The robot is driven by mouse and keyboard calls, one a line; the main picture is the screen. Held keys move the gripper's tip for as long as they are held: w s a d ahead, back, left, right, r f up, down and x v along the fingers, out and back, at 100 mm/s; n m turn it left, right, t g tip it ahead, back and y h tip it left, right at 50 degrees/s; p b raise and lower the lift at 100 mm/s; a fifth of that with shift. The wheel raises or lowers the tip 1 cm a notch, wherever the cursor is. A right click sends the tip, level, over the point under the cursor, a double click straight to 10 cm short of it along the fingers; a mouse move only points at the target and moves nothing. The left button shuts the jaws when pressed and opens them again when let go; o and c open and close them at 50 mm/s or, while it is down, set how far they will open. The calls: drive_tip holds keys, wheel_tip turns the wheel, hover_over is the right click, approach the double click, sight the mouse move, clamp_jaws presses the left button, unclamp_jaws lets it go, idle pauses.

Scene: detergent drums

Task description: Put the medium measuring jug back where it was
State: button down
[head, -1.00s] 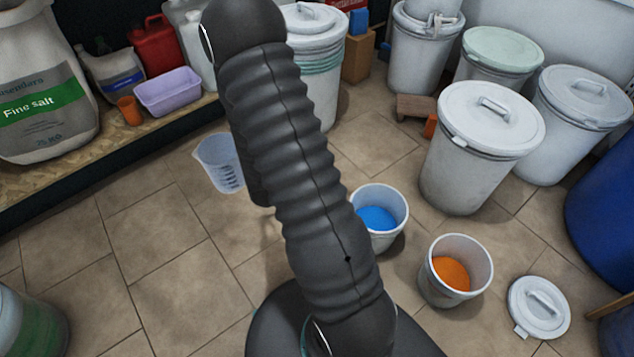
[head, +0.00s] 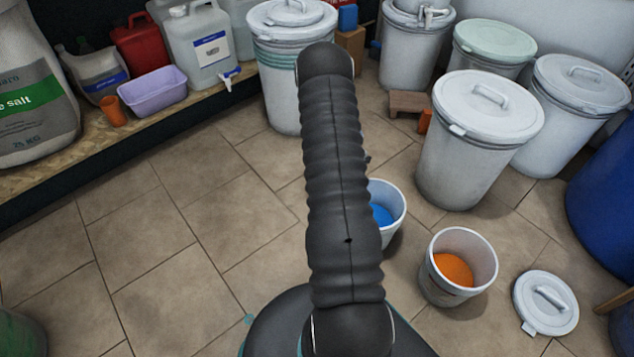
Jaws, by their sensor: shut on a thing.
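The measuring jug does not show in the head view now. My own dark ribbed arm stands across the middle of the picture and covers the floor behind it. My gripper is hidden behind the arm, so its jaws and anything in them cannot be seen. A small dark bit shows at the arm's right edge, too little to identify.
A wooden shelf (head: 150,135) at the left holds a salt sack (head: 30,95), an orange cup (head: 112,110), a lilac tub (head: 153,92) and canisters. Buckets of blue (head: 382,214) and orange powder (head: 452,270) and a loose lid (head: 546,303) stand right. Left-centre floor is clear.

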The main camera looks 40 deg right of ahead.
drive_tip(key=w+a+f+b, duration=0.2)
drive_tip(key=w+a+f, duration=0.5)
drive_tip(key=f, duration=0.3)
drive_tip(key=shift+w+a+f, duration=0.35)
drive_tip(key=shift+w+a, duration=0.05)
drive_tip(key=shift+a, duration=0.2)
drive_tip(key=shift+f, duration=0.15)
drive_tip(key=c, duration=1.3)
unclamp_jaws()
